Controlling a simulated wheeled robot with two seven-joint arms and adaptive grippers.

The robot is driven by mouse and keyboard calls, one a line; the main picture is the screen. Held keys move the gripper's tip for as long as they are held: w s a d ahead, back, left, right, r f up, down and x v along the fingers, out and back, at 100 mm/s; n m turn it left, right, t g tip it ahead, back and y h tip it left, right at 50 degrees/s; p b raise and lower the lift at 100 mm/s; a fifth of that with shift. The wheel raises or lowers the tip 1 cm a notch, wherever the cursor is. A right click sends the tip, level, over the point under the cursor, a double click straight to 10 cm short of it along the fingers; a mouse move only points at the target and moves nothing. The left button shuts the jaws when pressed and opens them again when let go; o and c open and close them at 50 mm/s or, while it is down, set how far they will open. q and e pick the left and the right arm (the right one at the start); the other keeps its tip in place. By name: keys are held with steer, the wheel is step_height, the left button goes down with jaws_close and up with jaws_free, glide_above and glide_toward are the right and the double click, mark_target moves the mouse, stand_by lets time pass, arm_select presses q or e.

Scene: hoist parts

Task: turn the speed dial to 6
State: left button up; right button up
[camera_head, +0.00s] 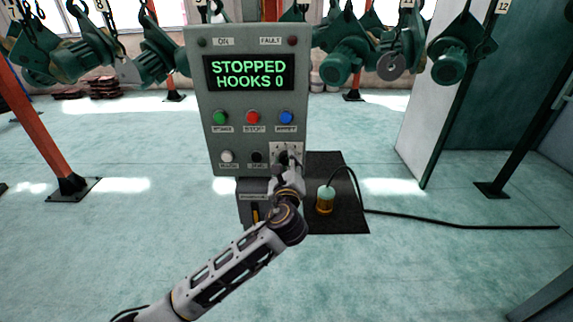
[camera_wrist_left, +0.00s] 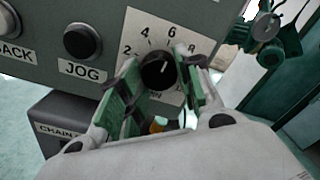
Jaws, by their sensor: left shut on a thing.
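The speed dial (camera_wrist_left: 158,73) is a round black knob with a short white mark, set on a white plate (camera_wrist_left: 146,20) with printed numbers. In the left wrist view the mark points up and slightly right, roughly toward the 6. My left gripper (camera_wrist_left: 157,85) has its green-padded fingers on both sides of the knob and is shut on it. In the head view my left gripper (camera_head: 285,166) covers much of the dial at the panel's lower right. The grey control panel (camera_head: 203,128) has a screen (camera_head: 249,72) reading "STOPPED HOOKS 0". My right gripper is not in view.
The JOG button (camera_wrist_left: 82,41) is left of the dial. Green, red and blue buttons (camera_head: 253,118) are above it. A pendant lamp-like part (camera_head: 325,199) with a cable stands on a black mat (camera_head: 345,217) to the right. Green hoists (camera_head: 345,55) hang behind.

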arm_select(q)
steer(key=shift+n, duration=0.4)
steer(key=o, duration=1)
steer(key=shift+o, duration=0.2)
steer(key=shift+s, duration=0.7)
steer(key=s, duration=1)
steer(key=shift+s, duration=0.35)
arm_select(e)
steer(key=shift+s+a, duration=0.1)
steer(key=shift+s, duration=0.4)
